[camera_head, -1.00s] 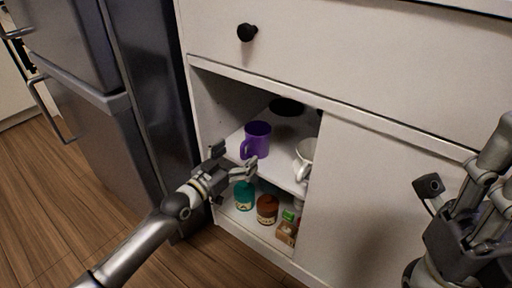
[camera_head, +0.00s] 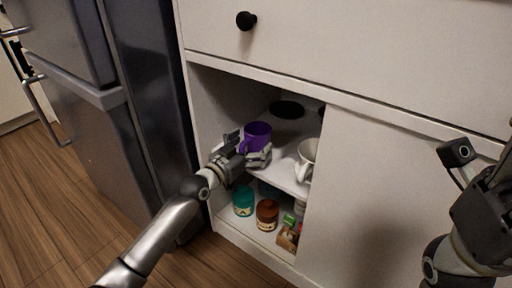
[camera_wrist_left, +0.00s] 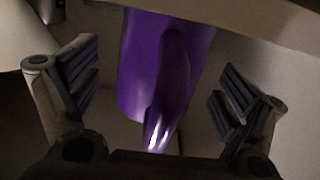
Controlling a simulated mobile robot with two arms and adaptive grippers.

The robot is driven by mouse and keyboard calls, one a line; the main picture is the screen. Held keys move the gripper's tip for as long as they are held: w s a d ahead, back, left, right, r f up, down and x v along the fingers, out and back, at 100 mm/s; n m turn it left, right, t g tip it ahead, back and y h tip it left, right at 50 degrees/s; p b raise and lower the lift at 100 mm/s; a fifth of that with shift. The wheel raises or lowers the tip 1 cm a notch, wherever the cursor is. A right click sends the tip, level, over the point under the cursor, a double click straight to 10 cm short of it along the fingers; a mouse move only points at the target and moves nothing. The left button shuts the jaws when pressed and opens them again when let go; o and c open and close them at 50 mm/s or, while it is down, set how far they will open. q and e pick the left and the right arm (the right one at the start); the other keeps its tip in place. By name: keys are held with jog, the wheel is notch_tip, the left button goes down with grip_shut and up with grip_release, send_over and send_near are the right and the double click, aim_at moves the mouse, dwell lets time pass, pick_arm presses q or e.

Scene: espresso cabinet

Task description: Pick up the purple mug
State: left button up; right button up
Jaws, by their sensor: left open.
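The purple mug (camera_head: 257,134) stands upright on the upper shelf (camera_head: 284,168) of the open cabinet, its handle facing my left gripper. My left gripper (camera_head: 248,147) is open at the front of the mug. In the left wrist view the mug (camera_wrist_left: 150,62) and its handle lie between the two spread fingers of the left gripper (camera_wrist_left: 160,95), with a gap visible on each side. In the head view the gripper hides the lower part of the mug. My right gripper is partly visible at the right edge (camera_head: 485,215); its fingertips are not clear.
A white mug (camera_head: 306,160) stands to the right on the same shelf. A teal jar (camera_head: 243,201), a brown jar (camera_head: 267,214) and small boxes (camera_head: 288,237) are on the lower shelf. The cabinet's side wall and right door panel (camera_head: 385,195) bound the opening.

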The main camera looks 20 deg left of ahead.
pick_arm(q)
jog(key=shift+c, duration=0.2)
jog(key=c, duration=1.2)
jog(key=shift+c, duration=0.3)
jog(key=shift+r, duration=0.15)
